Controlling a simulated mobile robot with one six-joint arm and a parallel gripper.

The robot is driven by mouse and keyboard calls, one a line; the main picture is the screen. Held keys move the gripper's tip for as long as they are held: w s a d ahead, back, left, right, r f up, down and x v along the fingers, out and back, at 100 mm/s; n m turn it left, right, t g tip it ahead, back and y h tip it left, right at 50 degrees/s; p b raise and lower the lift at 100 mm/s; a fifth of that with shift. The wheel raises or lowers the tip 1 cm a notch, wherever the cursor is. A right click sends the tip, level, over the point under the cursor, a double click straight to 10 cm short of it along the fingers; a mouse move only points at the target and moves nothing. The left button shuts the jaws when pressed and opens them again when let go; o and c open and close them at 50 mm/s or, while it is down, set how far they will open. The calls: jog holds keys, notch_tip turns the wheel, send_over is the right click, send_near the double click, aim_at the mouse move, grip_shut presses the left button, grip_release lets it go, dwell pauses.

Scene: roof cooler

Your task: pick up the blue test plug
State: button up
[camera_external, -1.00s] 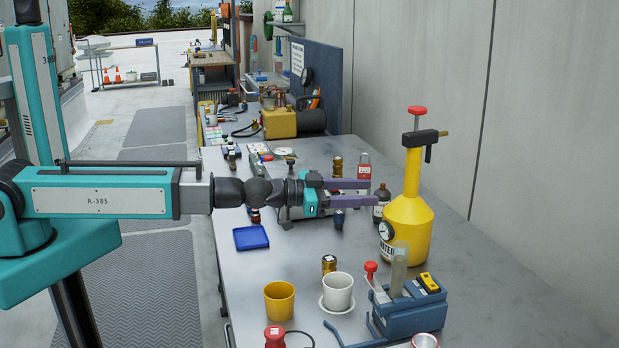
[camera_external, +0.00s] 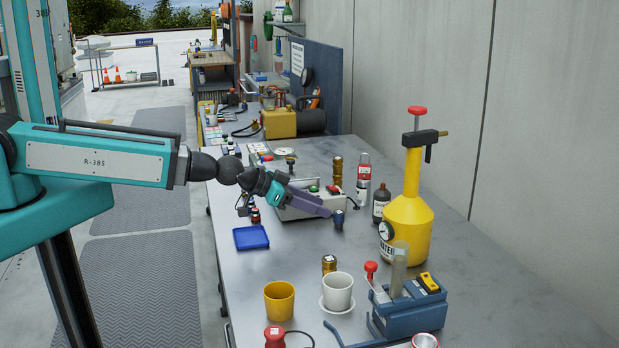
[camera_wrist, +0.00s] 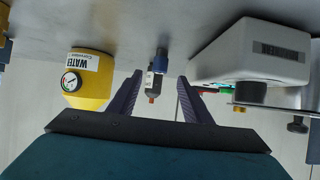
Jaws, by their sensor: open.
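The blue plug (camera_wrist: 160,60) shows beyond the fingertips, roughly in line with the gap. A dark bottle stands behind it there.
The control box (camera_external: 302,203) is beside my fingers. The dark bottle (camera_external: 381,204) and yellow water sprayer (camera_external: 408,225) stand to the right. A blue tray (camera_external: 251,238), yellow cup (camera_external: 279,301) and white cup (camera_external: 337,291) are nearer.

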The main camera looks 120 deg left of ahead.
aim_at(335, 212)
jog(key=shift+b+x, duration=0.85)
jog(key=shift+b, duration=2.05)
jog(key=b, duration=0.4)
jog(key=shift+w+a+f, duration=0.2)
jog(key=shift+w+f, duration=0.1)
jog(key=shift+r+b, duration=0.1)
jog(key=shift+b, duration=0.2)
jog(key=shift+a, duration=0.1)
jog(key=shift+p+x, duration=0.7)
jog(key=shift+x, duration=1.8)
jog(key=shift+c, duration=0.3)
grip_shut()
